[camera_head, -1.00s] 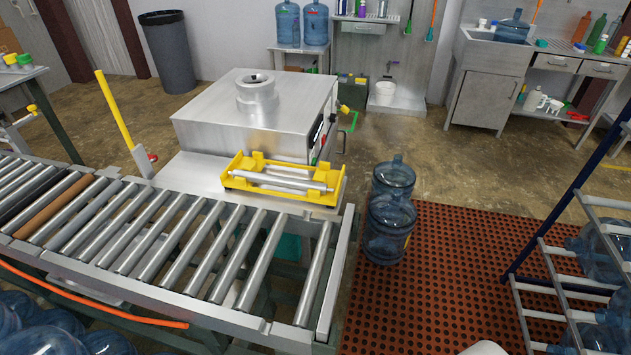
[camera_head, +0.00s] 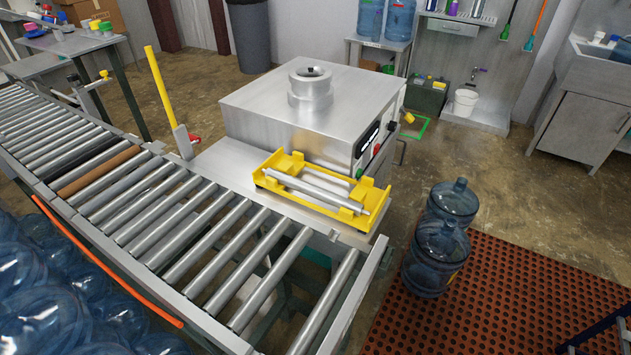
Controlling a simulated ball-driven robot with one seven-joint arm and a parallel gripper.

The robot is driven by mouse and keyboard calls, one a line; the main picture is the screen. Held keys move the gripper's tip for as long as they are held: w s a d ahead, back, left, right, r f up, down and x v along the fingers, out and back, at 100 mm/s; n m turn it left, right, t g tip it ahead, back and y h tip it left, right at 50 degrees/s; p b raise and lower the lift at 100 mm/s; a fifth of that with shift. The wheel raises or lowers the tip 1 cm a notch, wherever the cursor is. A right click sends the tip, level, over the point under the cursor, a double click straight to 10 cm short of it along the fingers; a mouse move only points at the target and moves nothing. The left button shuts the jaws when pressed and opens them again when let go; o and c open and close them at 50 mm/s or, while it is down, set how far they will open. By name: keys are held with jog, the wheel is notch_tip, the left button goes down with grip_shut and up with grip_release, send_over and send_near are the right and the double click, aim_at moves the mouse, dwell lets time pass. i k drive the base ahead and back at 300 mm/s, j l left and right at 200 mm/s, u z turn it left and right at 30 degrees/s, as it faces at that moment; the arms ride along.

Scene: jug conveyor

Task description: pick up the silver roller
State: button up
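Silver rollers lie in a yellow cradle (camera_head: 273,160) on the steel plate beside the conveyor. The front silver roller (camera_head: 315,193) is long and thin and lies slanted along the cradle's near side, its right end by the cradle's right end. Another silver bar shows behind it in the cradle. Several more silver rollers (camera_head: 237,260) are set across the conveyor frame. My gripper is not in the head view.
A steel machine (camera_head: 260,105) stands right behind the cradle. A yellow post (camera_head: 158,88) rises at its left. More jugs (camera_head: 50,300) crowd the lower left.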

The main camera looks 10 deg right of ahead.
aim_at(317, 192)
jog(key=i+l+u, duration=0.15)
jog(key=i+l, duration=0.95)
